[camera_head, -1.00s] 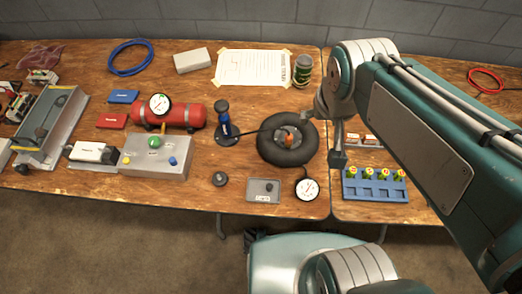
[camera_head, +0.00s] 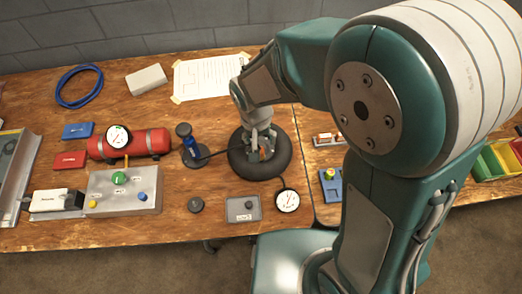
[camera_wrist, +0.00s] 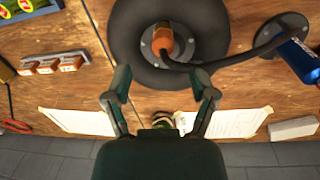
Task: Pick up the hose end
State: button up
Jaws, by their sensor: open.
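The black hose (camera_wrist: 245,56) runs from the blue hand pump (camera_wrist: 302,58) to the middle of the black tyre (camera_wrist: 125,35). Its end lies against an orange-brown fitting (camera_wrist: 162,42) at the tyre's hub; whether it is attached I cannot tell. My gripper (camera_wrist: 160,85) is open and empty, its two fingers spread either side of the line to the fitting. In the head view my gripper (camera_head: 262,138) hangs over the tyre (camera_head: 259,170) and partly hides the hub. The pump (camera_head: 188,146) stands left of the tyre.
A round gauge (camera_head: 287,201) and a grey tray (camera_head: 243,208) lie in front of the tyre. A red tank (camera_head: 140,144) and a control box (camera_head: 122,190) stand left. A paper sheet (camera_head: 205,78) lies behind. Coloured bins (camera_head: 495,160) are at right.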

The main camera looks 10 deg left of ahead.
notch_tip(320, 180, down, 7)
jog(key=shift+s, duration=0.1)
dwell(0.3)
jog(key=shift+c, duration=0.4)
grip_shut()
